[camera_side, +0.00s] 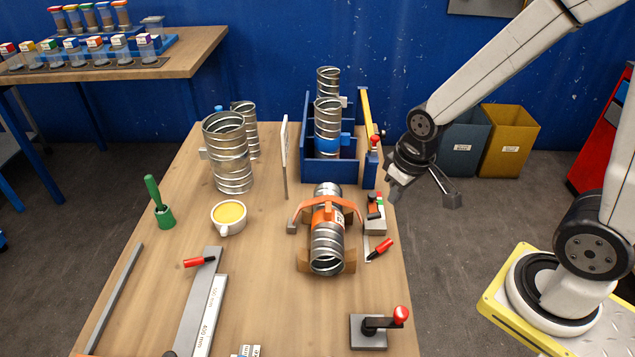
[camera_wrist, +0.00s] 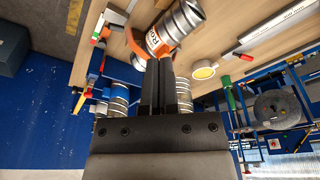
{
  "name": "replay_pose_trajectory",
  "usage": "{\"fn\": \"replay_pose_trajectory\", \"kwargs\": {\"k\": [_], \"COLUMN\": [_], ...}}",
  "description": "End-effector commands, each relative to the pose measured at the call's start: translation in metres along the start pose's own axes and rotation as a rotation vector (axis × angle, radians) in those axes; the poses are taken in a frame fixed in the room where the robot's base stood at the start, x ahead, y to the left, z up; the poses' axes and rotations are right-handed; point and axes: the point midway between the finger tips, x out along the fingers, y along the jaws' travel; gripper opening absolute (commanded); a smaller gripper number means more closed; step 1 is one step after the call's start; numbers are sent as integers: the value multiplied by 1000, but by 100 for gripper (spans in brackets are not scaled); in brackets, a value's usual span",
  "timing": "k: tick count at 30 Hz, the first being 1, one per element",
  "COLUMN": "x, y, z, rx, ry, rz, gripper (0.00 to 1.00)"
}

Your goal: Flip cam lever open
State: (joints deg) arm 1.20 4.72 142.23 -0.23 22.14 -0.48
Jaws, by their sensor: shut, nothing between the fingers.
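A grey block with a black lever and red and green marks (camera_side: 375,213) sits at the table's right edge, beside the clamped duct. A black lever with a red ball knob (camera_side: 400,315) stands on a grey plate at the front right. A red-knobbed upright (camera_side: 374,145) stands by the blue box. I cannot tell which is the cam lever. A spiral duct (camera_side: 327,250) lies in a cradle under an orange strap (camera_side: 325,207); the duct also shows in the wrist view (camera_wrist: 183,20). My gripper (camera_side: 393,191) is shut and empty, above and right of the block, apart from everything.
A blue box (camera_side: 325,170) holding upright ducts is at the back. More ducts (camera_side: 228,155), a cup (camera_side: 228,216), a green-handled tool (camera_side: 160,205) and a ruler bar (camera_side: 205,310) are on the left. A red-handled tool (camera_side: 380,249) lies near the right edge.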

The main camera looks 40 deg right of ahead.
Motion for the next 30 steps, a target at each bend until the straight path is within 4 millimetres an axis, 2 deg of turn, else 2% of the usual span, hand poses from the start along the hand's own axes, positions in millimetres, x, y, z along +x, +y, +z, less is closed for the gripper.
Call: {"fn": "replay_pose_trajectory", "kwargs": {"k": [15,30], "x": [50,117], "y": [32,70], "z": [-50,-79], "rx": [37,74], "ry": [-156,-310], "rz": [12,10], "gripper": [0,0]}}
